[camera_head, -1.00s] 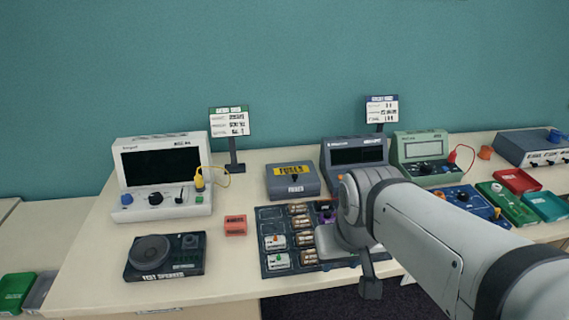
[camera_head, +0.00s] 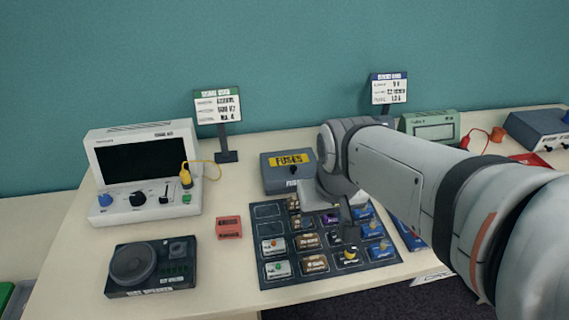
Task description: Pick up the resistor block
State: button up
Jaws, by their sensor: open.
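Several brown resistor blocks, one at the front (camera_head: 315,263), sit in a column on a dark component board (camera_head: 268,212) on the table; their labels are too small to read surely. My gripper (camera_head: 348,226) hangs over the right-middle part of the board, to the right of the brown blocks. It is open and no block shows in it. One finger is visible; my wrist and arm hide the rest and the board's back right part. I cannot tell its exact height above the blocks.
White blocks (camera_head: 273,246) lie left of the brown ones and blue blocks (camera_head: 374,230) right of them. A fuse box (camera_head: 287,173) stands behind the board. A red block (camera_head: 229,227), a speaker (camera_head: 150,266) and an oscilloscope (camera_head: 145,172) stand to the left.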

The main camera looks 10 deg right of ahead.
jog(key=o, duration=0.4)
jog(key=w+f+g, duration=0.1)
jog(key=w+f, duration=0.1)
jog(key=w, duration=0.2)
jog(key=w+f, duration=0.3)
jog(key=w, duration=0.1)
jog(key=w+a+f+g, duration=0.1)
jog(key=w+f, duration=0.2)
jog(key=w, duration=0.1)
jog(key=shift+g+b, duration=0.3)
jog(key=shift+b, duration=0.05)
jog(key=shift+w+f, duration=0.2)
jog(key=shift+f, duration=0.1)
jog(key=shift+s+d+f, duration=0.1)
jog(key=shift+f, duration=1.8)
jog(key=shift+s+d+f, duration=0.1)
jog(key=shift+f, duration=1.75)
